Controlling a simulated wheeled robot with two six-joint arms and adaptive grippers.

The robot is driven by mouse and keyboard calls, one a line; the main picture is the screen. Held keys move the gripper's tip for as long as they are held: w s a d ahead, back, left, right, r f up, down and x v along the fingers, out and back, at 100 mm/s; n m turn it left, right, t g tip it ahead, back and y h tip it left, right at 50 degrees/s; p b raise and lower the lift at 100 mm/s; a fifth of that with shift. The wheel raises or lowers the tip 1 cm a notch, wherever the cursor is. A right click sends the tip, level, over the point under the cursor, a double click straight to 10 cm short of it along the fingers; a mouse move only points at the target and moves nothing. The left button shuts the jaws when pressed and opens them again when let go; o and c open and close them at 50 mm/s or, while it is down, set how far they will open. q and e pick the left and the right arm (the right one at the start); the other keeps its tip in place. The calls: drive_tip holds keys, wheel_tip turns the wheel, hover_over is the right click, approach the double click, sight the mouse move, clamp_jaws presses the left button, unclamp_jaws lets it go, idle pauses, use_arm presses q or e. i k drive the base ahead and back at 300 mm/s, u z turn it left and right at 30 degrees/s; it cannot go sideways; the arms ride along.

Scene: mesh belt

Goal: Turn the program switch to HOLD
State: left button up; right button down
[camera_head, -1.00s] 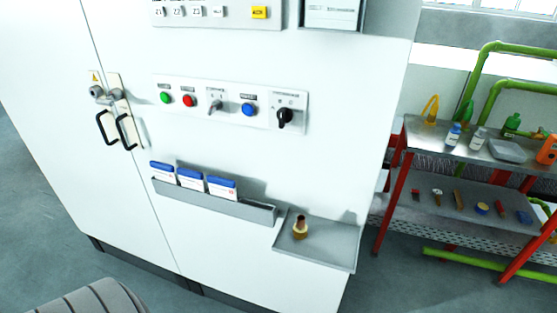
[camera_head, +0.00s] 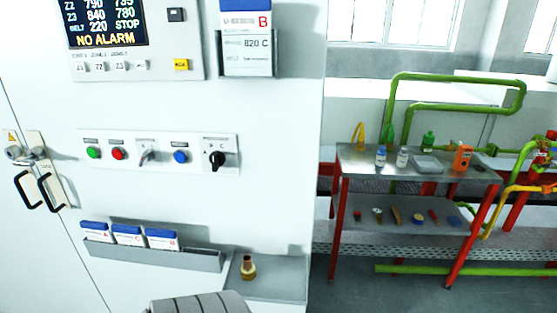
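The white cabinet front carries a switch panel (camera_head: 105,151). At its right end is a black rotary knob (camera_head: 216,160) with small position marks above it, too small to read surely. A grey key-like switch (camera_head: 147,157) sits left of it, its lever tilted. I cannot read which of these two is labelled as the program switch. Between them is a blue button (camera_head: 181,157); a green button (camera_head: 93,153) and a red button (camera_head: 118,154) are further left. Neither of my grippers shows, and nothing touches the panel.
A display (camera_head: 105,22) above reads NO ALARM. A card holder (camera_head: 150,257) and a small shelf (camera_head: 285,290) with a brass-coloured part (camera_head: 248,268) project below the panel. Door handles (camera_head: 38,190) stand out at left. A red-legged bench (camera_head: 335,215) stands right.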

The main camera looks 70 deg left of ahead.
sight(217, 158)
drive_tip(key=z, duration=0.1)
drive_tip(key=i, duration=0.65)
drive_tip(key=u, duration=2.8)
